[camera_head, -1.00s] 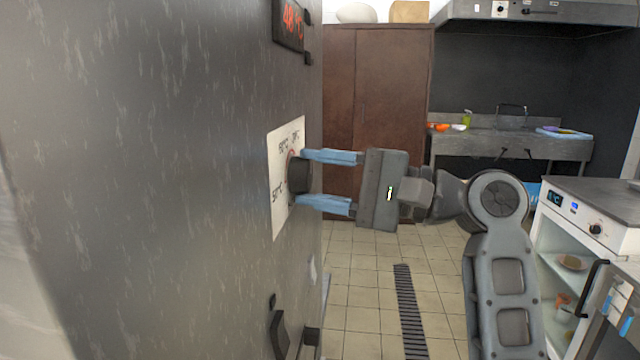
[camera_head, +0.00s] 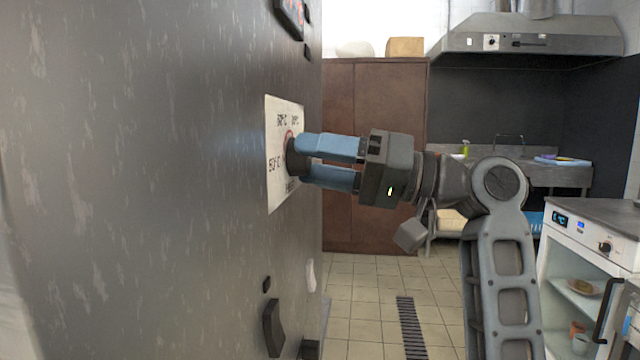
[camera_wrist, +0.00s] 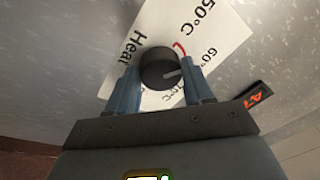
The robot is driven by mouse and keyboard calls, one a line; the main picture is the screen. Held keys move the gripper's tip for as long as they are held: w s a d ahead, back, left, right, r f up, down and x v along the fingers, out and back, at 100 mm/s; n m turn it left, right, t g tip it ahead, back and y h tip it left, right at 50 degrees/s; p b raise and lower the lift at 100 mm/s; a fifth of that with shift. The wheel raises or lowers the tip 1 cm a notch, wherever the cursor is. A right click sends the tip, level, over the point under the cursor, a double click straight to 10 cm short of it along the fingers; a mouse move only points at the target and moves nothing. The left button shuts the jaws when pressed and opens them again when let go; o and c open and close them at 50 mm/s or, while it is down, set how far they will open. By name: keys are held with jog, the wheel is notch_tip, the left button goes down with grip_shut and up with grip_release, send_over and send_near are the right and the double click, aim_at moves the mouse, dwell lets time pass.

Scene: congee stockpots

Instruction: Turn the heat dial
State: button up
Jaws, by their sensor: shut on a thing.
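The heat dial (camera_head: 296,157) is a round black knob on a white label plate (camera_head: 275,190) on the big steel wall at left. In the wrist view the dial (camera_wrist: 158,66) sits between my two blue fingers, its pale pointer line aimed at the right finger. The plate (camera_wrist: 215,22) shows "Heat", "50°C", "60°C", a partly covered mark and a red arc. My gripper (camera_head: 304,161) is shut on the dial, one finger on each side, and is rolled at a tilt. The fingers hide part of the plate.
A dark display with red digits (camera_head: 290,15) is above the plate, partly cut off. A black handle (camera_head: 273,328) is lower on the steel wall. A white glass-front appliance (camera_head: 585,265) stands at right. Tiled floor with a drain grate (camera_head: 411,325) lies open between.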

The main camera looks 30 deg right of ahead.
jog(key=n+b, duration=0.3)
jog(key=n, duration=0.1)
jog(key=shift+f+g+y, duration=0.3)
jog(key=shift+g, duration=0.1)
jog(key=shift+w+d+r+n+g+b, duration=0.1)
jog(key=shift+n+g+b, duration=0.1)
jog(key=shift+n+b, duration=0.75)
jog(key=shift+r+n+g+b, duration=0.1)
jog(key=shift+n+g+b, duration=0.1)
jog(key=shift+n+b, duration=0.7)
jog(key=shift+n, duration=0.35)
jog(key=o, duration=1)
jog(key=shift+o, duration=0.2)
jog(key=v, duration=0.7)
jog(key=shift+d+p, duration=0.3)
jog(key=shift+d, duration=0.05)
jog(key=shift+f, duration=0.1)
